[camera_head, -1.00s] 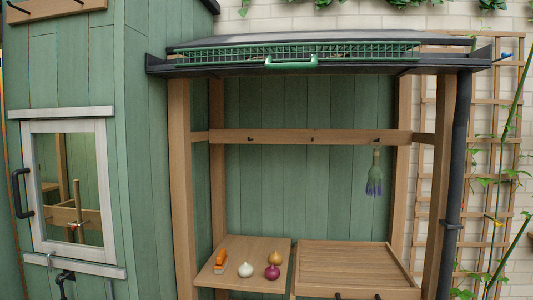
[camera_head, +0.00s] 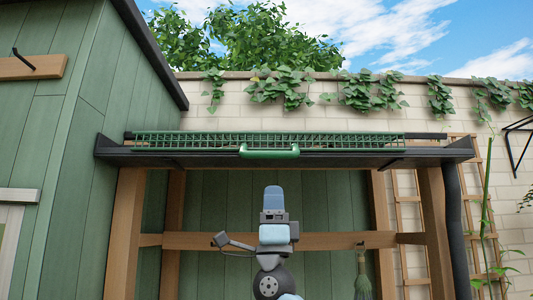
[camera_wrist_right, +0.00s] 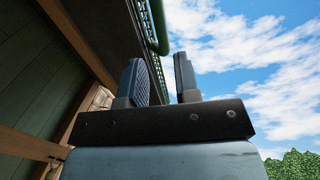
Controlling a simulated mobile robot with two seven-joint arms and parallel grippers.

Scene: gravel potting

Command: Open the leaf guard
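The leaf guard (camera_head: 190,140) is a green mesh panel lying flat along the front edge of the shelter roof, with a green bar handle (camera_head: 269,152) at its front. My right gripper (camera_head: 273,192) points up below the handle, apart from it. In the right wrist view, my right gripper (camera_wrist_right: 160,78) has its two fingers spread with nothing between them. The green handle (camera_wrist_right: 157,28) and the mesh (camera_wrist_right: 143,15) show beyond the left finger. My left gripper is out of view.
The dark gutter edge (camera_head: 190,157) runs under the guard, and wooden posts (camera_head: 125,230) hold the roof. A crossbar (camera_head: 205,241) lies behind my right arm, with a hanging lavender bunch (camera_head: 362,280) to the right. Open sky is above the wall.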

